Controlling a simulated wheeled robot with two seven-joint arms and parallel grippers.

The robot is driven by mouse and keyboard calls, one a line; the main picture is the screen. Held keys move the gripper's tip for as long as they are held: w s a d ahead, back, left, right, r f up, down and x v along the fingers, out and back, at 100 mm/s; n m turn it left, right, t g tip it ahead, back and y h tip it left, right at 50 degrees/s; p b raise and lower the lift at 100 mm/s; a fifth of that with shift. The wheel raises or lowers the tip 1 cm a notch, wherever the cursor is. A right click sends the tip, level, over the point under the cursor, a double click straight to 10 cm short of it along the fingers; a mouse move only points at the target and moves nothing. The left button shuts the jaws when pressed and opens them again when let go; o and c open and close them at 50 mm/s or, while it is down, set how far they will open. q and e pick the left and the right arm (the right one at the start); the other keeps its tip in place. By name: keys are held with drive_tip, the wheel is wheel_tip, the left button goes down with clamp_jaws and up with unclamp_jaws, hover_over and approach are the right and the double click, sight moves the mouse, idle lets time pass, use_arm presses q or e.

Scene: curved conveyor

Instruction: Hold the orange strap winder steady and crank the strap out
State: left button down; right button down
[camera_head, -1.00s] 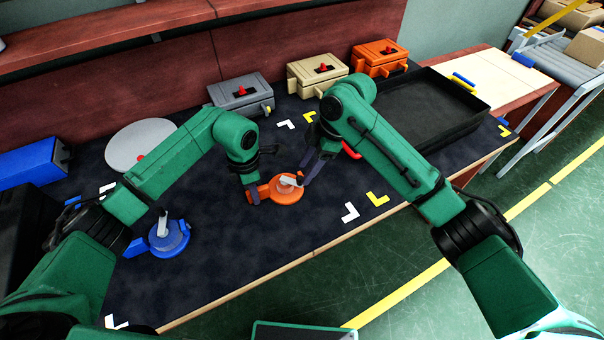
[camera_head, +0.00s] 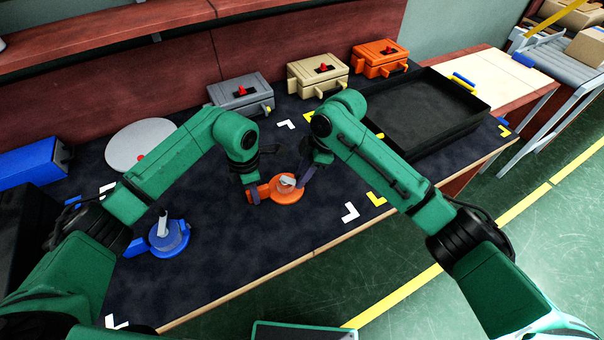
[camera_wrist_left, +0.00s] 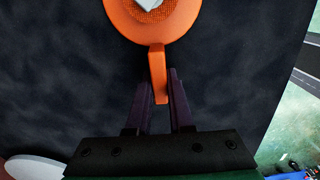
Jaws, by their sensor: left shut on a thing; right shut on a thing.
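The orange strap winder (camera_head: 286,196) lies on the dark mat near the middle of the head view. It has a round body, a handle on its left side and a pale crank on top. My left gripper (camera_head: 254,194) is shut on the winder's handle. In the left wrist view the orange winder (camera_wrist_left: 180,30) is at the top, with its handle between the fingers of my left gripper (camera_wrist_left: 159,90). My right gripper (camera_head: 302,186) is shut at the right side of the winder, at the crank; its fingers partly hide the contact. No pulled-out strap can be made out.
A blue winder (camera_head: 170,238) with a grey crank lies at the left. A round grey disc (camera_head: 138,142) is behind it. Grey (camera_head: 238,94), beige (camera_head: 316,72) and orange (camera_head: 380,58) boxes line the back. A black tray (camera_head: 430,112) stands at the right. The front mat is clear.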

drive_tip(key=m, duration=0.1)
drive_tip(key=s+m+t, duration=0.1)
drive_tip(key=shift+s+a+m, duration=0.1)
drive_tip(key=shift+a+m, duration=0.15)
drive_tip(key=shift+m, duration=0.15)
drive_tip(key=shift+s+a+m+t, duration=0.2)
drive_tip(key=shift+s+m+t, duration=0.1)
drive_tip(key=shift+m, duration=0.4)
drive_tip(key=shift+s+a+m+t, duration=0.15)
drive_tip(key=shift+m+t, duration=0.15)
drive_tip(key=shift+m, duration=0.4)
drive_tip(key=c, duration=0.8)
unclamp_jaws()
drive_tip(key=shift+o, duration=0.2)
drive_tip(key=v, duration=1.2)
